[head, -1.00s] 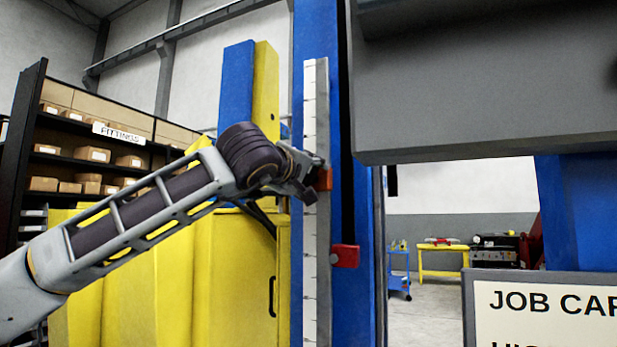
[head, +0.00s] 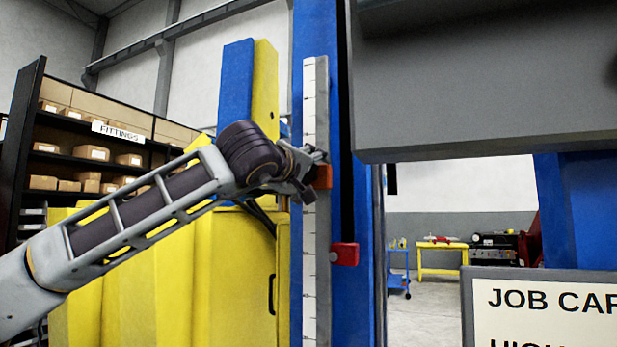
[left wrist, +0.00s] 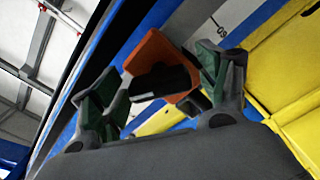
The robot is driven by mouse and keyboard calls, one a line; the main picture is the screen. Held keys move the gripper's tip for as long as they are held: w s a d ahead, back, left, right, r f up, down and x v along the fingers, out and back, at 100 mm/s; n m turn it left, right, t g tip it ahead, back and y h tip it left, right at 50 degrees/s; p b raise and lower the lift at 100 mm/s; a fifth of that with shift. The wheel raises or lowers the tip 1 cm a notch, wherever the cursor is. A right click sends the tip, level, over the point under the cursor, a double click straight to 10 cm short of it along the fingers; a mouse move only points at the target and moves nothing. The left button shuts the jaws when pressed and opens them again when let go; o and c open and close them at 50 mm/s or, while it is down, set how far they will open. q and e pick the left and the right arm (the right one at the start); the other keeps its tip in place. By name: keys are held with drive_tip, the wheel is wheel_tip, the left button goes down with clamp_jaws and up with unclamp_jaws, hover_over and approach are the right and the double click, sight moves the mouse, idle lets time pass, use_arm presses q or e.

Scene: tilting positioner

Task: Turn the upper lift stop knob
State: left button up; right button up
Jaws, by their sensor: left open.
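The upper lift stop is an orange block (head: 324,178) on the white scale strip of the blue column. It also shows in the left wrist view (left wrist: 152,48), with a dark knob (left wrist: 163,80) facing the camera. My left gripper (head: 308,174) is at this stop and partly hides it in the head view. In the left wrist view its two green-padded fingers (left wrist: 165,88) are open, one on each side of the knob. I cannot tell whether either finger touches it. My right gripper is not in view.
A red lower stop (head: 345,255) sits further down the column (head: 350,300). A large grey panel (head: 480,90) fills the upper right. A job card board (head: 545,300) stands lower right. Yellow cabinets (head: 235,270) and a fittings shelf (head: 90,140) are left.

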use_arm(q)
drive_tip(key=v, duration=1.2)
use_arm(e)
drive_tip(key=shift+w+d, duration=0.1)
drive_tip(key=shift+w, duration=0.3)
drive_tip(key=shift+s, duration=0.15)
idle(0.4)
